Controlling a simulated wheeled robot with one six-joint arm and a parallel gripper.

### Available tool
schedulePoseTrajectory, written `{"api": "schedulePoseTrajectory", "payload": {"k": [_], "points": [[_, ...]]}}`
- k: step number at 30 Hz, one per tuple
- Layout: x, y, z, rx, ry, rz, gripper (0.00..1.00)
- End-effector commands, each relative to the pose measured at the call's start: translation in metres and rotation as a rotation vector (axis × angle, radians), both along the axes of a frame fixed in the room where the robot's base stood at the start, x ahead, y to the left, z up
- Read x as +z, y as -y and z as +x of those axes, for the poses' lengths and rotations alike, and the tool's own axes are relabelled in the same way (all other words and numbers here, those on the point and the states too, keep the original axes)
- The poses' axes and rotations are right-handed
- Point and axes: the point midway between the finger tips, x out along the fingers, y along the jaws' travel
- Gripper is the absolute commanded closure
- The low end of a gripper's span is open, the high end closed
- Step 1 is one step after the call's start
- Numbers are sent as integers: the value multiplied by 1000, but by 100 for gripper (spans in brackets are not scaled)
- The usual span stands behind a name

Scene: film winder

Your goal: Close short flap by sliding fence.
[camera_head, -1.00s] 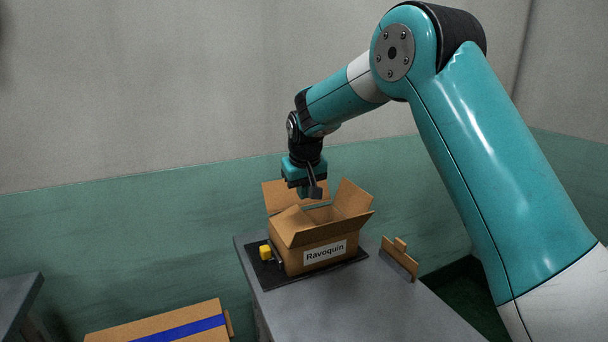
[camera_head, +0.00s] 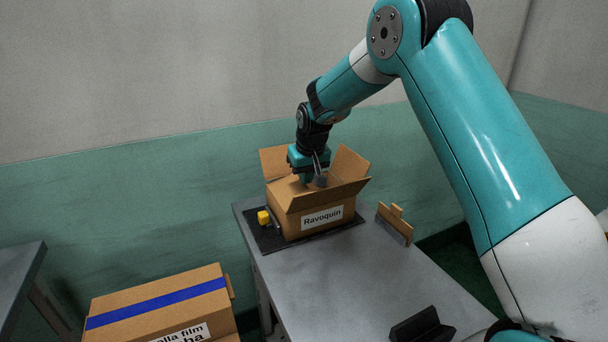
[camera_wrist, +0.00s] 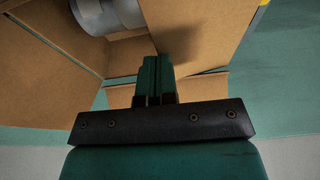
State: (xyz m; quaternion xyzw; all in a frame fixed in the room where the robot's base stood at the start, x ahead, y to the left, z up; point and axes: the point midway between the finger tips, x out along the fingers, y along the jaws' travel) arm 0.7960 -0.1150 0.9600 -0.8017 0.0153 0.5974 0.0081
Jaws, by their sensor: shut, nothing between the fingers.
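An open cardboard box (camera_head: 322,217) labelled Ravoquin stands on a black base plate (camera_head: 260,237) on the grey table. A yellow knob (camera_head: 263,217) with a small dark part beside it, perhaps the fence, sits at the box's left side. My gripper (camera_head: 320,182) is shut and empty, pointing down at the box opening, partly hiding the left flap. In the wrist view, its fingers (camera_wrist: 153,80) are together among cardboard panels; contact is unclear. A grey cylinder (camera_wrist: 108,14) shows inside the box.
A cardboard piece with a small grip (camera_head: 395,224) stands on the table right of the box. A black block (camera_head: 421,326) lies near the front. A blue-taped carton (camera_head: 160,300) is at lower left, and another grey table edge (camera_head: 25,262) at far left.

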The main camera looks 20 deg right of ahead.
Motion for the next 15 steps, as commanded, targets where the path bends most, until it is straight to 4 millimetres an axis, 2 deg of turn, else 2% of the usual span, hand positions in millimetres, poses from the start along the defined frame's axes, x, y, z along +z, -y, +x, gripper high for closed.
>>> {"api": "schedulePoseTrajectory", "payload": {"k": [15], "points": [[3,0,0,1,0,14,100]]}}
